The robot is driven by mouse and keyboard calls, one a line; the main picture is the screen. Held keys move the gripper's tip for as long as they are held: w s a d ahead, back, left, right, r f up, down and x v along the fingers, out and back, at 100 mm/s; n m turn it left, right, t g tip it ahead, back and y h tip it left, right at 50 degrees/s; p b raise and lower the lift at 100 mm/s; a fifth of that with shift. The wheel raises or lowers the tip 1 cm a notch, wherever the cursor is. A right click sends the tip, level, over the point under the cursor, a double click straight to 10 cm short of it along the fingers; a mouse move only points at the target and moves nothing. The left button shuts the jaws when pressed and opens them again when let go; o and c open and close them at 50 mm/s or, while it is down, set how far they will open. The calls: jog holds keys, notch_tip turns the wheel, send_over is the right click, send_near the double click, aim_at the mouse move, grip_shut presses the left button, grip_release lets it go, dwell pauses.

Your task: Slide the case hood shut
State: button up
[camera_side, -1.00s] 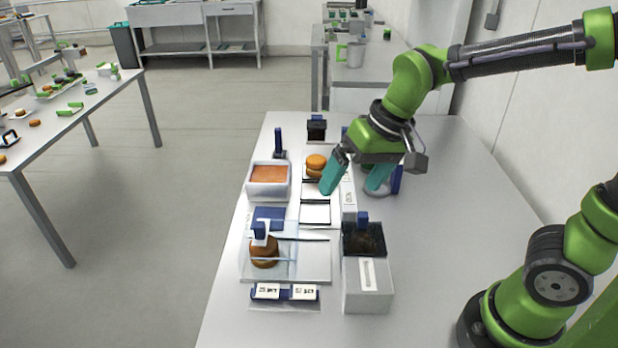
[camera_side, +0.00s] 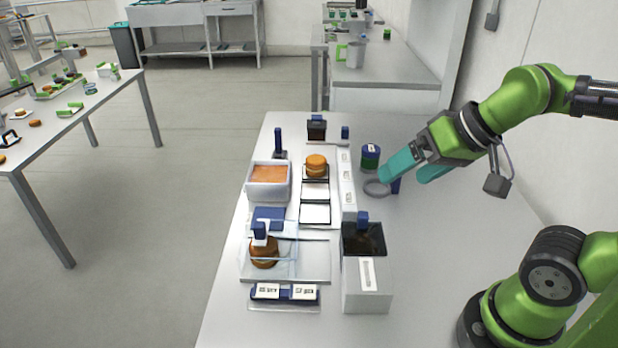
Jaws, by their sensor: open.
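The clear case hood (camera_side: 286,244), with a blue knob on top, stands over the left part of a pale base plate (camera_side: 316,262). A brown filled round (camera_side: 264,256) shows through the hood. The right part of the plate is bare. My gripper (camera_side: 401,178) is open, with two teal fingers pointing left and down, well to the right of and behind the case. Its nearer fingertip is by a grey ring (camera_side: 377,188); I cannot tell whether they touch. Nothing shows between the fingers. The hood's clear edges are faint.
A grey box with a dark top (camera_side: 367,288) stands right of the case. Behind are a white tray with orange filling (camera_side: 268,192), a round on a pad (camera_side: 316,160), a blue-green jar (camera_side: 370,157) and a labelled strip (camera_side: 346,190).

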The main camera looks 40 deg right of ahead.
jog(key=shift+w+a+f+g, duration=0.5)
jog(key=shift+a+f, duration=0.05)
jog(key=shift+f, duration=0.1)
jog(key=c, duration=0.5)
jog(key=w+a+n+g, duration=0.1)
jog(key=w, duration=0.2)
jog(key=w+a+n+g, duration=0.1)
jog(key=w+a+n, duration=0.1)
jog(key=w, duration=0.1)
jog(key=w+a+r+n+g, duration=0.1)
jog(key=w+a, duration=0.1)
jog(key=w, duration=0.1)
jog(key=shift+w+a, duration=0.25)
jog(key=shift+w, duration=0.15)
jog(key=shift+c, duration=1)
jog(key=n+g+h, duration=0.2)
jog(key=n+g, duration=0.1)
jog(key=n, duration=0.6)
send_over(259, 224)
notch_tip(259, 224, down, 17)
jog(key=shift+r, duration=0.15)
jog(key=shift+c, duration=0.5)
grip_shut()
